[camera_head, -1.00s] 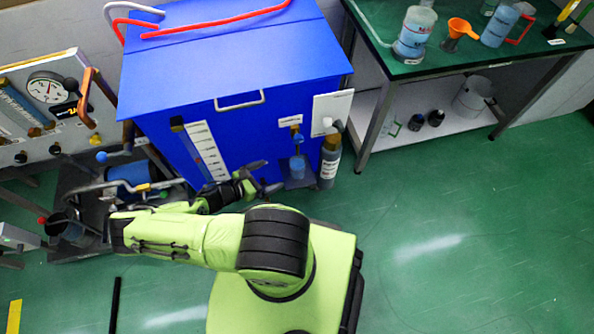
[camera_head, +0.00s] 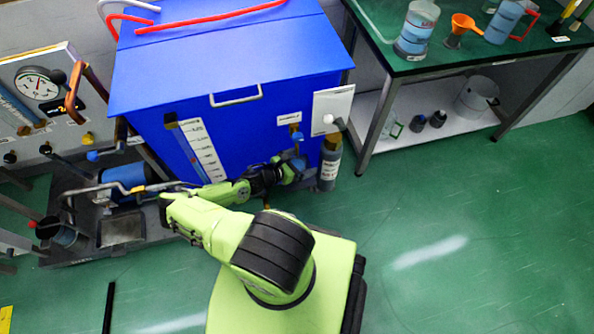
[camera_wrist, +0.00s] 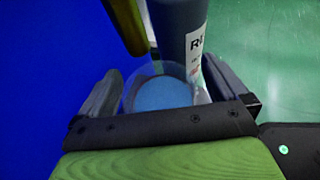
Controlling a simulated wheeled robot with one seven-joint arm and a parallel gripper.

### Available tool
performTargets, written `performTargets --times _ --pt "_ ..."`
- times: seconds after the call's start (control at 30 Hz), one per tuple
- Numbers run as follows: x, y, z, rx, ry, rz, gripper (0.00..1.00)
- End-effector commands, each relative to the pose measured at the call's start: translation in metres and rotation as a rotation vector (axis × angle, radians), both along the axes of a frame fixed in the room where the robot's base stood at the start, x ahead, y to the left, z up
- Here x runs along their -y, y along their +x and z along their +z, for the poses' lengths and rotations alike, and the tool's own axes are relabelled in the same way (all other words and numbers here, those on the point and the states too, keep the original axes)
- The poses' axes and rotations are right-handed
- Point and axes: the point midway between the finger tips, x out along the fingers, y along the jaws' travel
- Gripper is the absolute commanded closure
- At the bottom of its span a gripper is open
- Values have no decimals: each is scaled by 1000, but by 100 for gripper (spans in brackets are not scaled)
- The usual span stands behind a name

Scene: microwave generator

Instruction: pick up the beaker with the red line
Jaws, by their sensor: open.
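A clear beaker with blue liquid (camera_wrist: 160,93) stands between the two fingers of my gripper (camera_wrist: 163,82) in the wrist view. The fingers are open on either side of it, and I cannot tell whether either touches it. No red line is clear on this beaker. In the head view my gripper (camera_head: 292,169) is low in front of the blue cabinet (camera_head: 235,105), below its small tap (camera_head: 296,135), and largely hides the beaker.
A dark labelled bottle (camera_head: 328,164) stands close right of my gripper; it also shows just beyond the beaker in the wrist view (camera_wrist: 182,35). A green bench (camera_head: 465,55) at upper right holds a large container (camera_head: 416,30) and an orange funnel (camera_head: 462,24). The floor at right is clear.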

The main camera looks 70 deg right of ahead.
Motion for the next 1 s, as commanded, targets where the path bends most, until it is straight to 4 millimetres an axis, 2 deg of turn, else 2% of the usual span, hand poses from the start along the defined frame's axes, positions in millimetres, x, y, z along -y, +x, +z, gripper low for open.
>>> performTargets --times 0.07,0.1,0.5,0.53,0.57,0.83,1.0 --pt "0 0 1 0 0 0 0" --pt "0 0 1 0 0 0 3" --pt "-1 0 1 0 0 0 64" --pt "0 0 2 -1 -2 0 64" --pt "0 0 2 -1 -2 0 70" --pt "0 0 3 0 -2 0 70" --pt "-1 0 12 -1 -3 -1 70"
